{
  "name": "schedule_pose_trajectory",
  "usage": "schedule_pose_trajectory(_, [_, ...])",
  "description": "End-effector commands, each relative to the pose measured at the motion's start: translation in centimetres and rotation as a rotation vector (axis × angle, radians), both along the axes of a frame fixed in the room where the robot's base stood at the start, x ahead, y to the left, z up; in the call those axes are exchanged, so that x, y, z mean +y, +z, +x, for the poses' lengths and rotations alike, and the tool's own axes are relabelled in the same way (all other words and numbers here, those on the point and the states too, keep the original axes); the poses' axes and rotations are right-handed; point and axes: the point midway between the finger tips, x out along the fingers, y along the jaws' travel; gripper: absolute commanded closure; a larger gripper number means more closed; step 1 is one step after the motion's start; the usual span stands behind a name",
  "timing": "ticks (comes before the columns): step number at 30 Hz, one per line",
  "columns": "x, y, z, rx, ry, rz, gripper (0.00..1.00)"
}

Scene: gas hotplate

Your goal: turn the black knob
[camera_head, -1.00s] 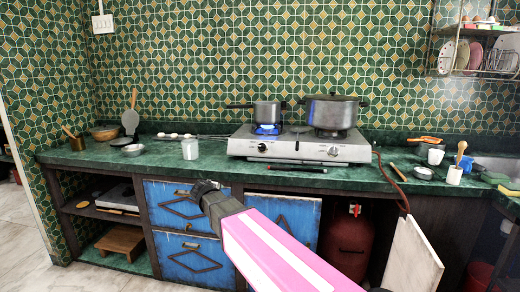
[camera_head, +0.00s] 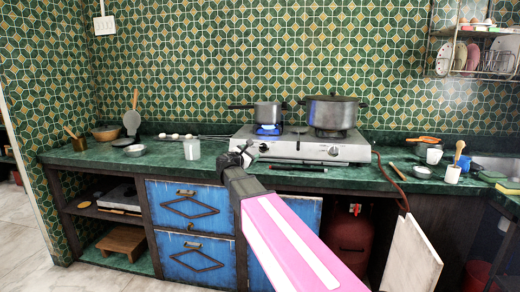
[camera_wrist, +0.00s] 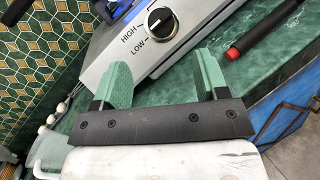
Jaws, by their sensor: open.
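The black knob (camera_wrist: 160,21) is on the front of the silver gas hotplate (camera_head: 305,146), with HIGH and LOW printed beside it. It has a white pointer mark. In the head view, the left black knob (camera_head: 263,148) is just right of my gripper (camera_head: 238,156). In the wrist view, my gripper (camera_wrist: 162,72) has its two green fingers spread apart with nothing between them. The knob lies beyond the fingertips, roughly centred between them and not touched. A second dark knob (camera_head: 333,152) is on the right of the hotplate front.
A small pot (camera_head: 268,112) stands over a blue flame, and a large pot (camera_head: 331,111) is on the right burner. A black stick with a red end (camera_wrist: 268,30) lies on the green counter (camera_head: 215,168). A white jar (camera_head: 192,149) stands left of my gripper.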

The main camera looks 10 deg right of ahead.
Motion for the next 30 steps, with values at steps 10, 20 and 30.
schedule_pose_trajectory(10, [-3.7,-0.1,4.6,-0.001,-0.001,0.005,0.33])
schedule_pose_trajectory(20, [-6.3,-0.1,7.4,-0.001,0.0,0.006,0.33])
schedule_pose_trajectory(30, [-6.6,-0.1,7.7,-0.001,0.0,0.006,0.33])
